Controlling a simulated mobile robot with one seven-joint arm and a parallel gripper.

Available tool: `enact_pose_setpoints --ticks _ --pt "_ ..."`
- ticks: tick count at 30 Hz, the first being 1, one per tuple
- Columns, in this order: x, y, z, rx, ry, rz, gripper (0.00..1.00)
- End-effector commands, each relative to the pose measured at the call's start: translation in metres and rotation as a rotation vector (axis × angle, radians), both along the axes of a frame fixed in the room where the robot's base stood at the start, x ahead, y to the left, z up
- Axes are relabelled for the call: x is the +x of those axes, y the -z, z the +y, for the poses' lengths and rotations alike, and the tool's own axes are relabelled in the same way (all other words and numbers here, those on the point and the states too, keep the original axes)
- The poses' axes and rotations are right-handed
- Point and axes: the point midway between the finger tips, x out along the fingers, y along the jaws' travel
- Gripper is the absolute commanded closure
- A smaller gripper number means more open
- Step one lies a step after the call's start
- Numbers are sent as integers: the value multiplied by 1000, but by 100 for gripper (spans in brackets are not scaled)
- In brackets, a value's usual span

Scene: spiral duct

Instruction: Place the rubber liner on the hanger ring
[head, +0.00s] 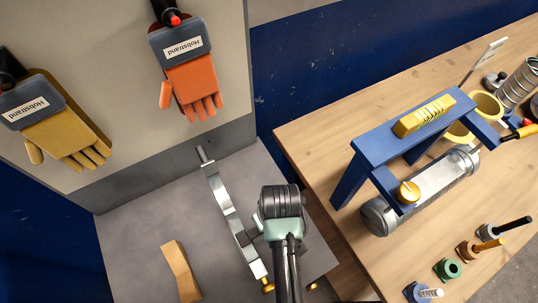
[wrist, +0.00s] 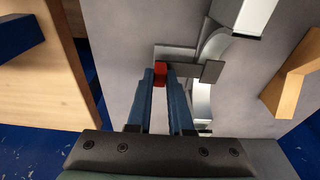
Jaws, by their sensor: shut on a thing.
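The hanger ring (head: 224,205) is a curved silver metal band lying on the grey bench, and its bright curve also shows in the wrist view (wrist: 214,48). My gripper (wrist: 161,76), with blue fingers, is shut on a small red block (wrist: 160,72). A dark grey strip with a squarish end (wrist: 211,71) reaches right from the block to the band's inner side; it appears to be the rubber liner. I cannot tell whether the liner touches the band or only overlaps it. In the head view my wrist hides the fingertips, beside the band's right side.
A wooden wedge (head: 180,270) lies left of the band. Gloves (head: 190,80) hang on the panel behind. The wooden table (head: 330,130) on the right carries a blue frame (head: 415,125), a metal cylinder (head: 425,190) and several small fittings.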

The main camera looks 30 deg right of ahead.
Motion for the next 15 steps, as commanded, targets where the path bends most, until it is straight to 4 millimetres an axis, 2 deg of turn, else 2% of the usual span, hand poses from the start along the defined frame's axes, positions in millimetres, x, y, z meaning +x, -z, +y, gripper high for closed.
enact_pose_setpoints --ticks 3,6,15 --pt "-1 17 0 2 0 4 100" --pt "0 24 0 1 0 2 100" --pt "0 26 0 0 0 0 100"
